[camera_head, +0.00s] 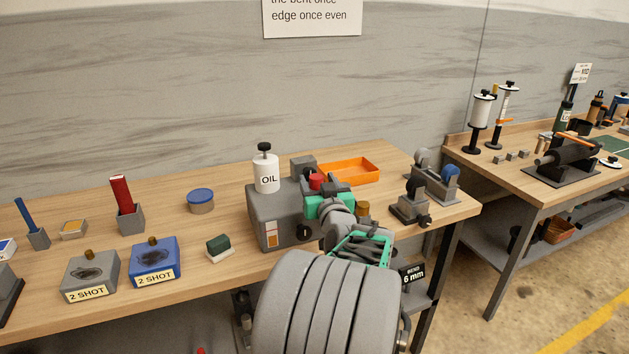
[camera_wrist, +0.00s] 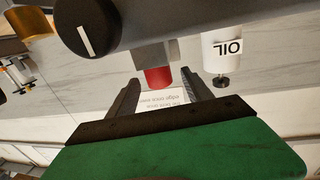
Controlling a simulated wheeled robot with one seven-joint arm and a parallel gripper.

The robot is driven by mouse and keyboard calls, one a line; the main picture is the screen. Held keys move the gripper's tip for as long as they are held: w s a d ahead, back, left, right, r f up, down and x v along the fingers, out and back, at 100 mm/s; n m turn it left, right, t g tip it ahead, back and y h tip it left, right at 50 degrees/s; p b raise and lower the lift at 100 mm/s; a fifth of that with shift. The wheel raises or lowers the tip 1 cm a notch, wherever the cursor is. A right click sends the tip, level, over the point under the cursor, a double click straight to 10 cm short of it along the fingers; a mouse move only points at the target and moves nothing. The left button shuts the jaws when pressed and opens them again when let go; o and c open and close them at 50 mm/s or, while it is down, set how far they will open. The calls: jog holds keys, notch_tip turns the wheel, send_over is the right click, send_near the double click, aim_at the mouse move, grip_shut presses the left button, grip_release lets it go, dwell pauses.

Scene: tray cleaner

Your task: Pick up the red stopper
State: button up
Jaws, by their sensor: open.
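The red stopper (camera_head: 316,181) shows just above my gripper in the head view, beside a small grey block (camera_head: 303,167) on the grey machine (camera_head: 272,215). In the wrist view, which is upside down, the stopper (camera_wrist: 158,78) sticks out of a grey block (camera_wrist: 154,55). My gripper (camera_wrist: 163,84) is open, with one dark finger on each side of the stopper's end in that view. I see no contact, and how deep the stopper lies between the fingers is unclear. In the head view my arm hides part of the machine and the fingers.
A white oil bottle (camera_head: 266,172) stands on the machine, left of the stopper, close to my fingers. An orange tray (camera_head: 349,171) lies behind. Two "2 SHOT" blocks (camera_head: 91,275) (camera_head: 154,263) and a green-topped block (camera_head: 219,247) lie left on the bench.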

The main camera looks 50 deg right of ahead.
jog(key=shift+x, duration=1.1)
jog(key=shift+s, duration=0.1)
jog(key=shift+c, duration=0.6)
grip_shut()
